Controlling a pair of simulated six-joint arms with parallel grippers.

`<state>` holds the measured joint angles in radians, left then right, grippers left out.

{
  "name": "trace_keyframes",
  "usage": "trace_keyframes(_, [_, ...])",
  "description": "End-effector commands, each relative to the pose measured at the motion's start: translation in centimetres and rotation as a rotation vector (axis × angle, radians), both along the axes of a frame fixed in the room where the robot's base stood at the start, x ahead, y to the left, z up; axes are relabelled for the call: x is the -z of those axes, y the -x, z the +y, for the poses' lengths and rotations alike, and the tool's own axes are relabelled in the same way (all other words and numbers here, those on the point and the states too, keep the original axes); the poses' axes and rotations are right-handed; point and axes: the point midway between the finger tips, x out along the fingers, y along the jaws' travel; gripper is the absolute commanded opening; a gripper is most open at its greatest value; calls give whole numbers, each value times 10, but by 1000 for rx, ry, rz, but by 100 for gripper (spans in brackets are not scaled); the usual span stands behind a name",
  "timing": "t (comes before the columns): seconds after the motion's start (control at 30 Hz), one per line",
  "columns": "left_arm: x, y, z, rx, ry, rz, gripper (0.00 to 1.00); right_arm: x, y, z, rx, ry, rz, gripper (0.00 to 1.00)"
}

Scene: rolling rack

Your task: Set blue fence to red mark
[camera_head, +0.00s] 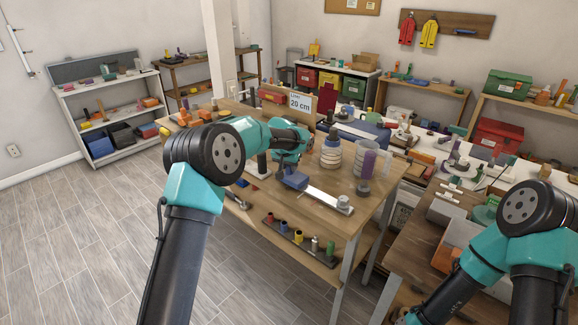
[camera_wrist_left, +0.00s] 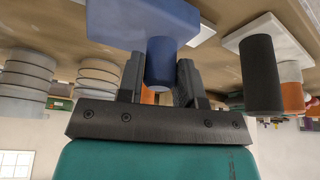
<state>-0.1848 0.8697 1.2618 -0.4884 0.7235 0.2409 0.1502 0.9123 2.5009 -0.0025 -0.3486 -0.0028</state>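The blue fence (camera_head: 294,178) sits on a long pale rail (camera_head: 325,198) on the wooden table. My left gripper (camera_head: 286,158) is above it, its fingers largely hidden in the head view. In the left wrist view, which looks upside down, the blue fence (camera_wrist_left: 145,20) has a round blue knob. A sign (camera_head: 301,102) reading "20 cm" stands behind. I cannot make out a red mark. My right gripper is outside the view.
A dark post (camera_head: 262,162) on a white base stands left of the fence. A row of coloured pegs (camera_head: 299,238) lies on a lower shelf.

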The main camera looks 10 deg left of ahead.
Motion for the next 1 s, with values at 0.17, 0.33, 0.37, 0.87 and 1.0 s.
trace_keyframes(0.17, [0, 0, 0, 0, 0, 0, 16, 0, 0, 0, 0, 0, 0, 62])
trace_keyframes(0.33, [0, 0, 0, 0, 0, 0, 0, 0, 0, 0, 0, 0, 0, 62])
trace_keyframes(0.37, [0, 0, 0, 0, 0, 0, 0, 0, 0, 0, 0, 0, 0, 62])
trace_keyframes(0.87, [0, 24, -43, 5, -1, 2, 0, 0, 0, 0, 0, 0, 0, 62])
trace_keyframes(1.0, [0, 43, -77, 6, -2, 2, 0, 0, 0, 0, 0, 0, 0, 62])
